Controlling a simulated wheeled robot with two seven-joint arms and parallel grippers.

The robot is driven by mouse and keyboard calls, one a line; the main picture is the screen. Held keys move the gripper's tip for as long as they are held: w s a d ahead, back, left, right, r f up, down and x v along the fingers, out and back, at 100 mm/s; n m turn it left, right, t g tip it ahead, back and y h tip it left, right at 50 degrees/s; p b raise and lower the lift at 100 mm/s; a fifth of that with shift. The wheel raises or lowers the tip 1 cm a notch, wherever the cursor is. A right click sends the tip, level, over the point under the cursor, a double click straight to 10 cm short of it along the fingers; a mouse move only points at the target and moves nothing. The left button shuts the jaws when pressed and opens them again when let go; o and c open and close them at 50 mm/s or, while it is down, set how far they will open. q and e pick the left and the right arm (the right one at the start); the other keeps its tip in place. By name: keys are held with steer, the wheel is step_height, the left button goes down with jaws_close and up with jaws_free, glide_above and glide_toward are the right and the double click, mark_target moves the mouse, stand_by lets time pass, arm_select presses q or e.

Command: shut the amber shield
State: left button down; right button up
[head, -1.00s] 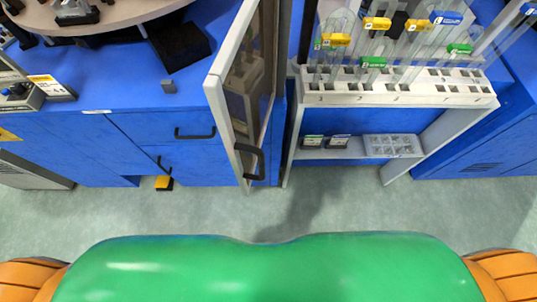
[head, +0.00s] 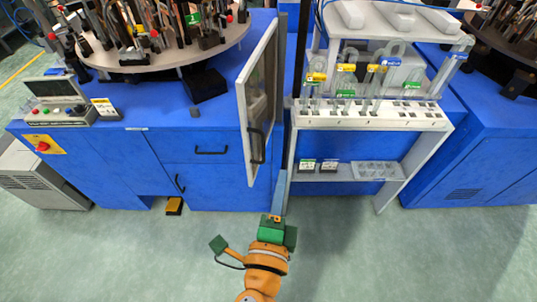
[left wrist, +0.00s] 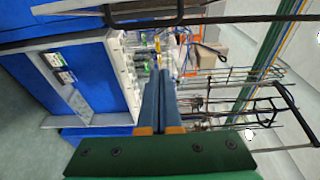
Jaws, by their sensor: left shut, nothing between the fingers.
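The amber shield (head: 262,80) is a pale-framed, see-through panel that stands open, swung out from the blue machine toward me. Its black handle (head: 257,147) is on the near lower part of the frame. My left gripper (head: 284,174) is shut and empty, pointing away from me, just right of the shield's near edge and apart from the handle in the head view. Its blue fingers (left wrist: 159,95) lie together in the left wrist view. A black bar handle crosses the top of that view; I cannot tell whether it is the shield's. My right gripper is not in view.
A white rack (head: 370,122) with glass tubes and coloured tags stands right of the shield. A round turntable (head: 165,55) is on the blue machine at left. A control box (head: 58,100) sits at its left.

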arm_select(q)
steer(key=w+a+p, duration=0.1)
steer(key=w+a, duration=0.1)
steer(key=w, duration=0.5)
steer(key=shift+a, duration=0.3)
steer(key=shift+d, duration=0.1)
